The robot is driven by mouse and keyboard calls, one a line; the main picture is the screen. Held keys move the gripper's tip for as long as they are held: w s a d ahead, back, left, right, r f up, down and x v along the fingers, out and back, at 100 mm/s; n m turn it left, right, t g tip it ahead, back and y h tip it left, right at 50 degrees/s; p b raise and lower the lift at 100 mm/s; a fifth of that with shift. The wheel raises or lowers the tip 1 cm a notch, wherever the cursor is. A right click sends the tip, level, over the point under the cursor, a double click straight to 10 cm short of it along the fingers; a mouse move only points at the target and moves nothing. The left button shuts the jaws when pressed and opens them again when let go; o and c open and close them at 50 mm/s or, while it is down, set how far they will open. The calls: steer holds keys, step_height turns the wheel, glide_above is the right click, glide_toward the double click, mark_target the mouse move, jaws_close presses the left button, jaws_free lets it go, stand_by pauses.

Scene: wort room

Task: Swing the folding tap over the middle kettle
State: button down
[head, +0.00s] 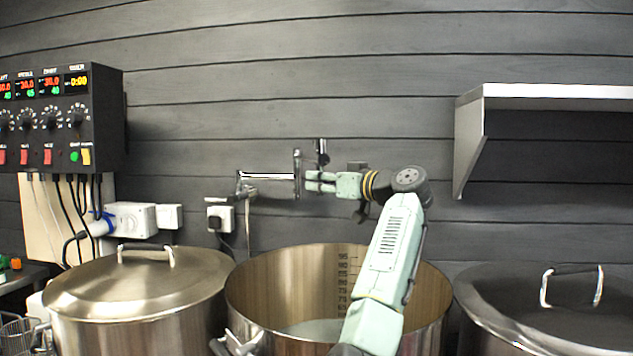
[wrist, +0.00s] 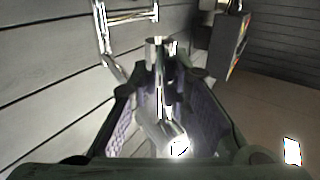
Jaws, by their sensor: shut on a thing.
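The folding tap (head: 267,176) is a chrome jointed pipe fixed to the dark plank wall, with a horizontal arm reaching right to an upright end piece (head: 297,172). My gripper (head: 308,182) is at that end piece, coming from the right. In the wrist view my gripper (wrist: 165,100) has its fingers on both sides of a shiny chrome part of the tap (wrist: 159,75). The fingers hide part of it. The middle kettle (head: 250,285) is a large open steel pot with volume marks inside and pale liquid low in it. The gripped tap end appears above its back rim.
A lidded kettle (head: 140,290) stands left and another lidded kettle (head: 560,310) right. A control box (head: 62,118) with cables hangs at the left wall. A plug socket (head: 219,216) sits below the tap. A shelf (head: 545,97) juts out at the upper right.

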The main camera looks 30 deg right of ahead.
stand_by(0.3)
steer(key=c, duration=1.5)
jaws_free()
steer(key=v, duration=1.2)
steer(key=shift+f, duration=0.1)
